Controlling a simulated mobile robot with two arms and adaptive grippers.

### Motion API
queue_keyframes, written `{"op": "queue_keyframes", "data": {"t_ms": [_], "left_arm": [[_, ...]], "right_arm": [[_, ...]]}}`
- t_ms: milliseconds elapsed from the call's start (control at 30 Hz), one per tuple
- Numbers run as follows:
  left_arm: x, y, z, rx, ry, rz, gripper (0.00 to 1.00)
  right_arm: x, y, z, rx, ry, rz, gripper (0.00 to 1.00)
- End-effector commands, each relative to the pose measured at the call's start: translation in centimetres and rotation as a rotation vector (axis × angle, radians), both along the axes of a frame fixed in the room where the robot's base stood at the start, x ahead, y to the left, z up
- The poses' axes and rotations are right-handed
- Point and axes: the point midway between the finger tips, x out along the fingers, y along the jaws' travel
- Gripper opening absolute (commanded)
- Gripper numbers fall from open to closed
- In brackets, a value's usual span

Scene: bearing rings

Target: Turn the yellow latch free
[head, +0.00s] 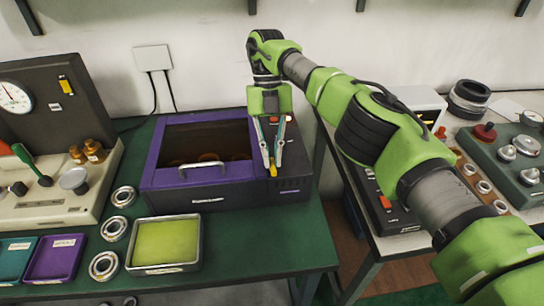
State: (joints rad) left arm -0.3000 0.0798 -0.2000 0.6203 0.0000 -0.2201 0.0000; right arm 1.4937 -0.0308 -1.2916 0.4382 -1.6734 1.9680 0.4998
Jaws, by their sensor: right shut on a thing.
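The yellow latch (273,171) is at the front of the black and purple box (205,198), right of its lid. Only a small yellow piece of it shows below the fingertips. My right gripper (272,163) points down over the box's right part and is shut on the latch. The lid, with a purple frame, dark window and silver handle (199,163), lies left of the gripper and looks closed. Round brownish shapes show dimly through the window. My left gripper is not in view.
A metal tray with a yellow-green surface (200,249) stands before the box. Several bearing rings (115,229) lie left of it. A gauge instrument (65,190) stands at the left. A second bench (376,244) with equipment is at the right, across a gap.

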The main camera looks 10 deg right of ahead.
Motion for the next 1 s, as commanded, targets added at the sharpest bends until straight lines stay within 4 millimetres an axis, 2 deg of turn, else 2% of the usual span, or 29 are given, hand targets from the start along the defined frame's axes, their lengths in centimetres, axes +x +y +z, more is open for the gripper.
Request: {"op": "queue_keyframes", "data": {"t_ms": [500,533,600,1000], "left_arm": [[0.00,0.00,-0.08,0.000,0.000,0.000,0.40],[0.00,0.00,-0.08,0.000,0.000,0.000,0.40],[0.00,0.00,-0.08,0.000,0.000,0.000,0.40],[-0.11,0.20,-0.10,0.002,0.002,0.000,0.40]], "right_arm": [[0.02,0.03,0.08,0.000,-0.001,0.021,0.00],[0.02,0.03,0.08,0.000,-0.001,0.021,0.15],[0.02,0.03,0.07,0.000,-0.001,0.021,0.26],[0.05,0.01,0.50,0.000,-0.002,0.018,0.26]]}}
